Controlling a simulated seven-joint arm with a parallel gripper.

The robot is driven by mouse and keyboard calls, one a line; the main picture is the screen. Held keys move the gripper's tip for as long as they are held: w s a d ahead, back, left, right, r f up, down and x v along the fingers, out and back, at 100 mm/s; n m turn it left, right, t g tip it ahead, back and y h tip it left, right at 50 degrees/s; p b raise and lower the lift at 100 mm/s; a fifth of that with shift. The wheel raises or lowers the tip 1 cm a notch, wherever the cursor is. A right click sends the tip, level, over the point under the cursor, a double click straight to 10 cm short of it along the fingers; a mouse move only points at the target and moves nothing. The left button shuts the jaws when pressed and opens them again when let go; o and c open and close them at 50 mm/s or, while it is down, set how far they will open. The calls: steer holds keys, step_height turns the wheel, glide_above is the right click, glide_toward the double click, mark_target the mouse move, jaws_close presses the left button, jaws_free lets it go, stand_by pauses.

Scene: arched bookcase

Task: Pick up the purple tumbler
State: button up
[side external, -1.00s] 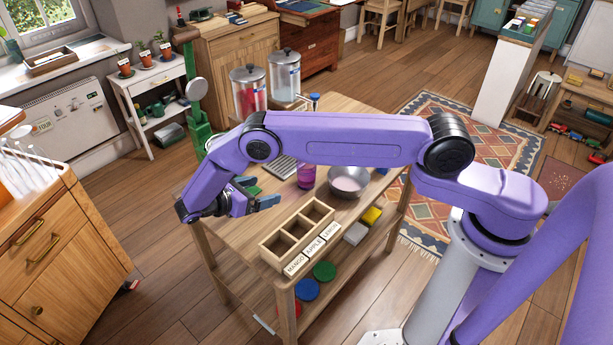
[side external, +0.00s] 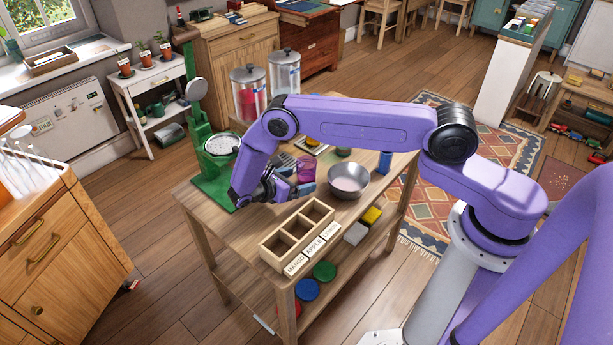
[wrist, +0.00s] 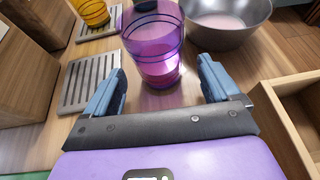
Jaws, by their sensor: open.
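The purple tumbler (wrist: 152,50) stands upright on the wooden table in the wrist view. It is translucent with dark rings, and pink shows in its lower part. In the side external view the tumbler (side external: 305,168) shows just beyond my fingers, partly hidden by them. My gripper (wrist: 162,88) is open. Its two blue fingertips point toward the tumbler, one to each side of its lower part, with a gap on both sides. In the side external view my gripper (side external: 298,182) is low over the table.
A metal bowl (side external: 348,181) stands right of the tumbler. A wooden compartment box (side external: 270,252) is at the near edge. The wrist view shows slatted coasters (wrist: 88,84), an orange tumbler (wrist: 92,12) and wooden blocks at left. A green stand (side external: 212,185) is at the table's left.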

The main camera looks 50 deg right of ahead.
steer(key=shift+x, duration=1.5)
steer(key=c, duration=1.2)
steer(key=shift+r, duration=0.15)
